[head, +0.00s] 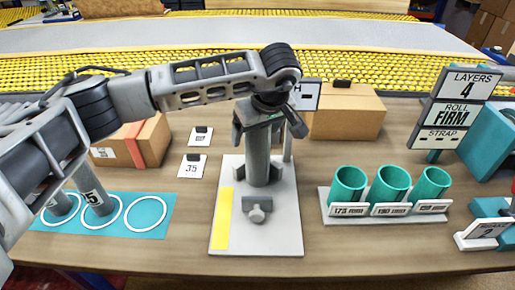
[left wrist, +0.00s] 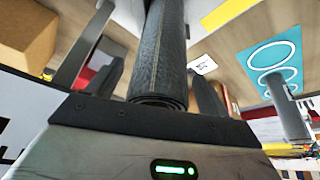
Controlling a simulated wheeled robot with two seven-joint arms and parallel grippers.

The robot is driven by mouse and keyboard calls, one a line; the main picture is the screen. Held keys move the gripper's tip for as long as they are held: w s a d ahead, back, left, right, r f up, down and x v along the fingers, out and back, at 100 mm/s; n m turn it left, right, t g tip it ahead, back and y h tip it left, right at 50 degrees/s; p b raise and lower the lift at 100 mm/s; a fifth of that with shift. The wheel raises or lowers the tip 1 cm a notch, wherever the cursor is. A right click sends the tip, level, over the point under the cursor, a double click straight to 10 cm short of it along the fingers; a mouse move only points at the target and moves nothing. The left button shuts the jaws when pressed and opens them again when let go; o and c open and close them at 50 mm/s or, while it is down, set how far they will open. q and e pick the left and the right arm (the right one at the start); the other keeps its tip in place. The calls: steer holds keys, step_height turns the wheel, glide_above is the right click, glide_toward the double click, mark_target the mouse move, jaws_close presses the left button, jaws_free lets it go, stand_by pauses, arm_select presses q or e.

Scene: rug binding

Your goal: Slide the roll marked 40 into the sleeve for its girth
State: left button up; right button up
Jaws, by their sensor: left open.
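A dark grey roll (head: 259,160) stands upright on a pale board (head: 285,225) with a yellow strip. Its marking is not visible. My left gripper (head: 266,120) is above and around the roll's top, open, with a finger on either side. In the left wrist view the roll (left wrist: 162,60) shows its coiled end between the fingers. Three teal sleeves, left (head: 347,185), middle (head: 389,185) and right (head: 430,185), stand in a white rack; the left label seems to read 175, the middle 190, the right is unclear. My right gripper is not in view.
Two rolls stand on a teal ringed mat (head: 165,202); one (head: 97,200) shows a 5, and the right ring is empty. Cardboard boxes (head: 348,115) stand behind. A sign (head: 463,85) reads layers 4, roll firm. Bare table separates board and rack.

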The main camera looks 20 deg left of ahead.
arm_select(q)
steer(key=shift+x, duration=0.8)
steer(key=c, duration=1.4)
